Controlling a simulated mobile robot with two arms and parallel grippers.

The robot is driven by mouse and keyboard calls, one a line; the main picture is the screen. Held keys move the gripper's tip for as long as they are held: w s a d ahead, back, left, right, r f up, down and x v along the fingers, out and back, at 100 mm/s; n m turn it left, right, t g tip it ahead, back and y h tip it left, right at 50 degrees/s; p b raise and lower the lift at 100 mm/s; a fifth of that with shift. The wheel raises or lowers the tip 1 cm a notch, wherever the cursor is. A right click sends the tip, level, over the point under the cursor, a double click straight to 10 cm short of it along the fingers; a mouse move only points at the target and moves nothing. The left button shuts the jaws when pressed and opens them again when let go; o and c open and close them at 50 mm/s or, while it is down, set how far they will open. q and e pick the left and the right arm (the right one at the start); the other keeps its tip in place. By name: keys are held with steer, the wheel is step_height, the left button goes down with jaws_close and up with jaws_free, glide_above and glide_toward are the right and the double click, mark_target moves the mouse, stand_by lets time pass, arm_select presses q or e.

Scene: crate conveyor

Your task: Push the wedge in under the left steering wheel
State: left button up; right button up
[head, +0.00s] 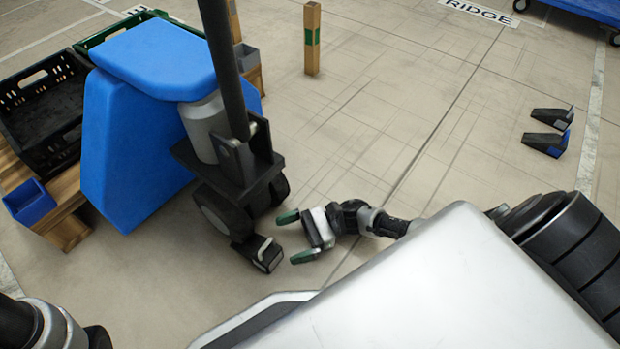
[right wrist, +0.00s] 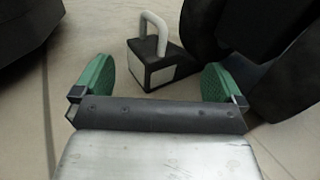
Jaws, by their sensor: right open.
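The left steering wheel (head: 222,212) is a dark caster under a blue body, left of centre in the head view; it also shows at the upper right of the right wrist view (right wrist: 268,80). A black wedge (head: 266,257) with a pale panel and a handle stands on the floor at the wheel's near side. I cannot tell whether they touch. In the right wrist view the wedge (right wrist: 150,72) lies ahead, between the green fingers. My right gripper (head: 297,237) is open and empty, just right of the wedge. My left gripper is out of view.
Two more wedges (head: 552,118) (head: 546,144) lie on the floor at the right. A black crate (head: 45,75) on a wooden pallet (head: 66,190) and a blue bin (head: 30,202) stand at the left. A wooden post (head: 312,40) stands behind.

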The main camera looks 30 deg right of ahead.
mark_target(275, 244)
steer(key=shift+b+x, duration=0.45)
steer(key=shift+x, duration=1.5)
steer(key=shift+c, duration=0.2)
steer(key=c, duration=1.1)
steer(key=o, duration=1.1)
steer(key=shift+o, duration=0.2)
steer(key=shift+s+d, duration=0.1)
steer(key=shift+d, duration=0.4)
steer(key=p+v, duration=0.3)
steer(key=v, duration=0.6)
steer(key=shift+d, duration=0.4)
